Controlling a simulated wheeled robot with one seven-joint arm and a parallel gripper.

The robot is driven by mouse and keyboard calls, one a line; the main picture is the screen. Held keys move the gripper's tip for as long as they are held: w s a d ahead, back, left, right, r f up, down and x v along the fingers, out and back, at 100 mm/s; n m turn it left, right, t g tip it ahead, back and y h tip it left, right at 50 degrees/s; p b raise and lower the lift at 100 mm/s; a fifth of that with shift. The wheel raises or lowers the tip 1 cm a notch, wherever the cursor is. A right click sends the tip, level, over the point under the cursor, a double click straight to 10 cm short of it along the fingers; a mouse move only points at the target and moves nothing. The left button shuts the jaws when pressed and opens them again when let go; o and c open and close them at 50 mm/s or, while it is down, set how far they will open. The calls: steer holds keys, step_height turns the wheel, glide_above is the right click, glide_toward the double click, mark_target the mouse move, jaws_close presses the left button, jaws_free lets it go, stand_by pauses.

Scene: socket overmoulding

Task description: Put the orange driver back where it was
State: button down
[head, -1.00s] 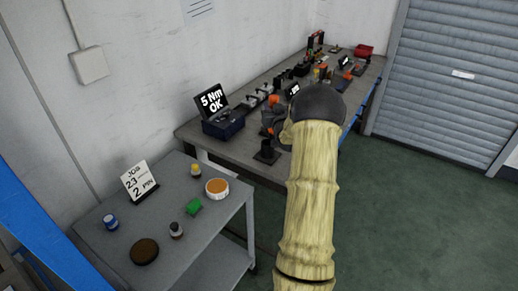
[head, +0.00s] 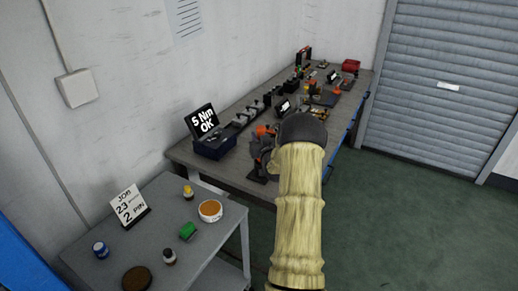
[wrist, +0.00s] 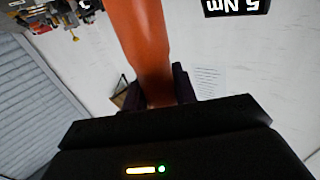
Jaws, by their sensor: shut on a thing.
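The orange driver (wrist: 145,40) fills the upper middle of the wrist view as a long orange body. My gripper (wrist: 155,95) is shut on it, with dark fingers at its lower end in that view. In the head view an orange part (head: 265,130), which looks like the driver, shows just left of my arm's dark joint. My gripper is mostly hidden there by the arm. A dark stand (head: 258,174) is on the bench's near end, below the orange part. I cannot tell whether the driver touches it.
The grey bench (head: 225,170) carries a display reading 5 Nm OK (head: 203,122) and several fixtures further back. A lower grey cart (head: 215,245) at front left holds a job card (head: 129,206), small bottles and tubs. Green floor lies open at right.

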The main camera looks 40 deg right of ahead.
steer(key=shift+s+f, duration=0.1)
steer(key=shift+f, duration=0.05)
steer(key=shift+f, duration=1.85)
steer(key=shift+f, duration=0.2)
steer(key=c, duration=1.1)
jaws_free()
steer(key=shift+r, duration=0.15)
